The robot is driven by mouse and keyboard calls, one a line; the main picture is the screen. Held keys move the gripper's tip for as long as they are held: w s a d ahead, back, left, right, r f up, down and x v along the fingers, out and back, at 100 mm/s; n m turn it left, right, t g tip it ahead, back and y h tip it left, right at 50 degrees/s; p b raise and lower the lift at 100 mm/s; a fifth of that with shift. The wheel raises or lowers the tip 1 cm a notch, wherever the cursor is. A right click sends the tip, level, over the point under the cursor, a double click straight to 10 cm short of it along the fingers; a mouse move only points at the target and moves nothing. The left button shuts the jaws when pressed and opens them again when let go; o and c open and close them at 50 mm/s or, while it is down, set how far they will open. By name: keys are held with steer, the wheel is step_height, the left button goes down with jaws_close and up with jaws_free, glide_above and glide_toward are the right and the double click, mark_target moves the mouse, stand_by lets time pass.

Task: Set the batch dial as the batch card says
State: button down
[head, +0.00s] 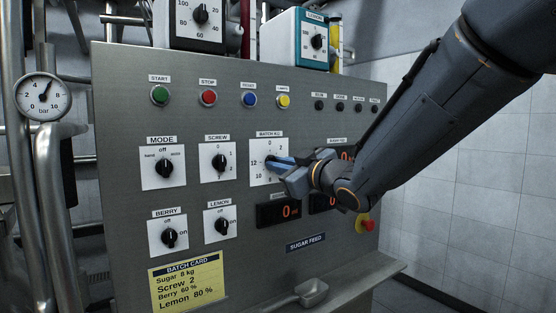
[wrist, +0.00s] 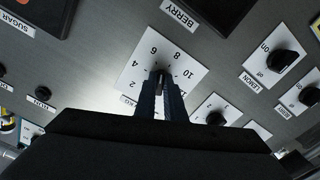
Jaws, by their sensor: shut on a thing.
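The batch dial is a white plate (head: 258,176) labelled BATCH KG on the grey panel, with a black knob. In the wrist view its plate (wrist: 180,55) shows numbers up to 12. My gripper (head: 277,162) is shut on the knob (wrist: 158,76), with the two fingers (wrist: 159,92) on either side of it. The fingers hide part of the dial, and I cannot tell exactly where the knob points. The yellow batch card (head: 187,281), low on the panel, reads Sugar 8 kg, Screw 2, Berry 60 %, Lemon 80 %.
The screw knob (head: 219,162) and mode knob (head: 164,166) are left of the batch dial. Berry (head: 169,238) and lemon (head: 221,227) knobs are lower. Coloured buttons (head: 209,97) run above. Red displays (head: 279,213) sit below my gripper. A red stop button (head: 368,225) is at right.

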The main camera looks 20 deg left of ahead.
steer(key=m+p, duration=0.2)
steer(key=m, duration=0.2)
steer(key=shift+m, duration=0.4)
stand_by(0.4)
steer(key=c, duration=1.8)
jaws_free()
steer(key=shift+c, duration=0.2)
steer(key=b+v, duration=0.1)
steer(key=v, duration=0.6)
steer(key=shift+s+d+b, duration=0.25)
steer(key=shift+d+b, duration=0.05)
steer(key=shift+b, duration=0.1)
